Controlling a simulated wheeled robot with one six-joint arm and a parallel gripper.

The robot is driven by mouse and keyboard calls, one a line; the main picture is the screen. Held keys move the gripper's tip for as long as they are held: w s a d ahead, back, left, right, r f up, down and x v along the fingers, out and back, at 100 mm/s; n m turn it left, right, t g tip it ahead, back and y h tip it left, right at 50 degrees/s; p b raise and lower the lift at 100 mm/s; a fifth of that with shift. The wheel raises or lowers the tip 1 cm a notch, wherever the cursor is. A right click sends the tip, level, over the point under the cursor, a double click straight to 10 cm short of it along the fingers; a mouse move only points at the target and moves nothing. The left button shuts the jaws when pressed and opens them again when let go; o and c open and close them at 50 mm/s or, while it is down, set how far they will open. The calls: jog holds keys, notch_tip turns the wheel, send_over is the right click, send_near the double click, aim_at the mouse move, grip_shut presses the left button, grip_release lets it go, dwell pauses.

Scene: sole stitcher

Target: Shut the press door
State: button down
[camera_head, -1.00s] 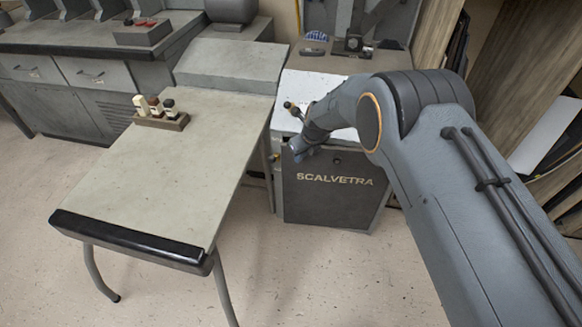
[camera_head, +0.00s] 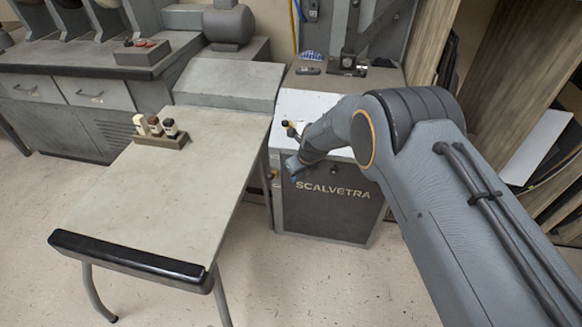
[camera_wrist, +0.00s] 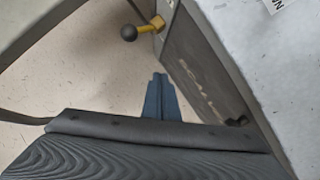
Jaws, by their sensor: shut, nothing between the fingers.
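The press door (camera_head: 330,212) is the dark panel lettered SCALVETRA on the front of the white-topped cabinet. It looks flush, or nearly so, inside the lighter frame; a small gap cannot be ruled out. In the wrist view the door (camera_wrist: 207,72) runs down the right side, with a yellow latch with a black ball knob (camera_wrist: 129,32) at the frame beyond its edge. My gripper (camera_head: 292,168) is at the door's upper left corner, partly hidden by my wrist. In the wrist view my gripper (camera_wrist: 160,78) is shut and empty beside the door face; contact cannot be told.
A grey table (camera_head: 165,185) with a rack of small bottles (camera_head: 160,138) stands left of the press. A drawer bench (camera_head: 75,95) is at the back left. Wooden shelving (camera_head: 500,80) is close on the right. Floor in front of the press is clear.

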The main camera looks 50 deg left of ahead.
jog(key=s+d+r, duration=0.4)
jog(key=r, duration=0.5)
jog(key=shift+r, duration=0.15)
